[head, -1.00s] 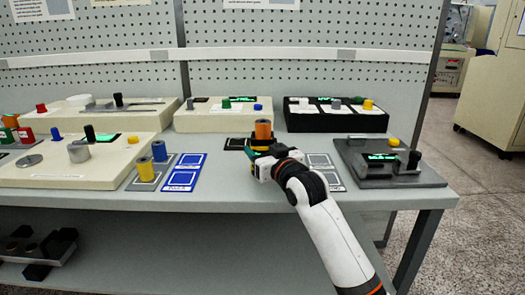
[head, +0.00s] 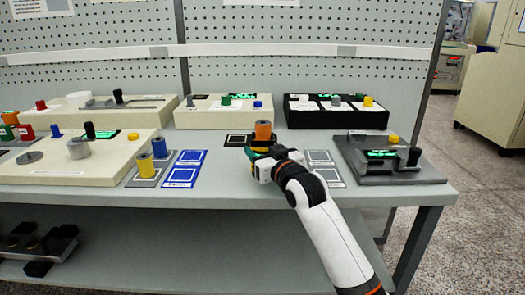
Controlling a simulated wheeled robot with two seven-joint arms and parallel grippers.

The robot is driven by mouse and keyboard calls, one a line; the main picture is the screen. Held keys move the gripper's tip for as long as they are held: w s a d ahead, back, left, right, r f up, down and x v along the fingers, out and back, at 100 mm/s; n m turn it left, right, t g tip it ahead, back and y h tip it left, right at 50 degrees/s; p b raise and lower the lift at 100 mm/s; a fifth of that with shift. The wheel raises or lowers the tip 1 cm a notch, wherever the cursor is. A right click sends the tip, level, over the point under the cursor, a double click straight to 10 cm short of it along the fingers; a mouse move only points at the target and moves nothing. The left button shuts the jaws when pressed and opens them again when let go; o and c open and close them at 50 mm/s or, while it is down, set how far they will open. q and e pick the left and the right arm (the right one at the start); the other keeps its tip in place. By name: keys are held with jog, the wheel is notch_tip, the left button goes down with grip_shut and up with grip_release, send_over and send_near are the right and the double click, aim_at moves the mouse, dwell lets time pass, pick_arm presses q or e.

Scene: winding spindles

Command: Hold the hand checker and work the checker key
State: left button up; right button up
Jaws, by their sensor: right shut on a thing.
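The fingertips are mostly hidden by the wrist. I cannot tell for sure which thing is the hand checker or its key. A dark grey device (head: 360,172) with a lit green display, a yellow knob and a black upright handle sits at the bench's right end, apart from the gripper. My left gripper is not in view.
Blue-framed pads (head: 184,169) and a grey plate with blue and yellow spools (head: 146,180) lie left of the gripper. Grey pads (head: 324,168) lie right of it. Cream consoles (head: 222,115) and a black box (head: 336,113) stand behind. The bench's front strip (head: 225,196) is clear.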

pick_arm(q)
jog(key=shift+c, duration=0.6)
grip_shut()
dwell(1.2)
